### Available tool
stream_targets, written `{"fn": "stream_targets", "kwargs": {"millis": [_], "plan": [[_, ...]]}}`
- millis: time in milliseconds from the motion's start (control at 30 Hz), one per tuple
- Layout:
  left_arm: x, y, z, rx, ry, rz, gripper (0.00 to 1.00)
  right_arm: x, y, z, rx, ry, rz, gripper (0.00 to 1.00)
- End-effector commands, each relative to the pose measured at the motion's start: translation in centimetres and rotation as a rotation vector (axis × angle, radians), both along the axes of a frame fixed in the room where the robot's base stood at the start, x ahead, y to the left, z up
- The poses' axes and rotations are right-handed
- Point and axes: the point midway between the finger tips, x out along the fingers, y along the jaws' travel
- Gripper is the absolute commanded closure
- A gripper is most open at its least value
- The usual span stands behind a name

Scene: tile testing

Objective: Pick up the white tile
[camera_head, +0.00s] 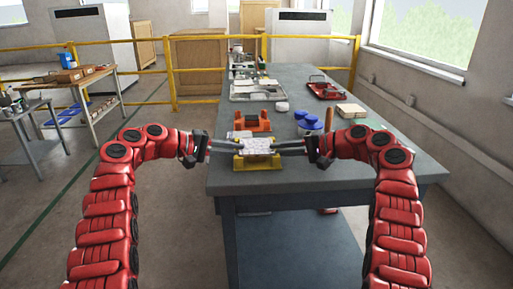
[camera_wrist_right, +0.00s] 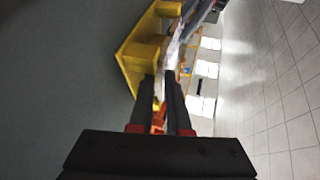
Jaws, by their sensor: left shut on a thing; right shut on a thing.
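The white tile (camera_head: 257,146) has a speckled face and lies at the yellow holder (camera_head: 257,163) near the table's front edge. I cannot tell whether it rests on the holder or is just above it. My left gripper (camera_head: 236,147) is shut on the tile's left side. My right gripper (camera_head: 277,147) is shut on its right side. In the right wrist view the tile (camera_wrist_right: 174,50) shows edge-on between the dark fingers of my right gripper (camera_wrist_right: 170,82), beside the yellow holder (camera_wrist_right: 132,70).
On the grey table (camera_head: 330,172), an orange holder (camera_head: 252,121) stands just behind. The table's front right is clear.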

Motion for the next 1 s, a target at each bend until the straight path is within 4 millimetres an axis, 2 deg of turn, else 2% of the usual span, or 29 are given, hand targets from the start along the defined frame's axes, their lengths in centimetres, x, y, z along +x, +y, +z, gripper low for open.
{"fn": "stream_targets", "kwargs": {"millis": [533,1000], "plan": [[0.0,0.0,0.2,0.001,0.003,0.001,1.00,0.0,0.0,0.2,-0.001,0.002,0.002,1.00],[0.0,0.0,5.0,0.001,0.000,0.001,1.00,0.0,0.0,5.0,-0.001,0.001,0.001,1.00]]}}
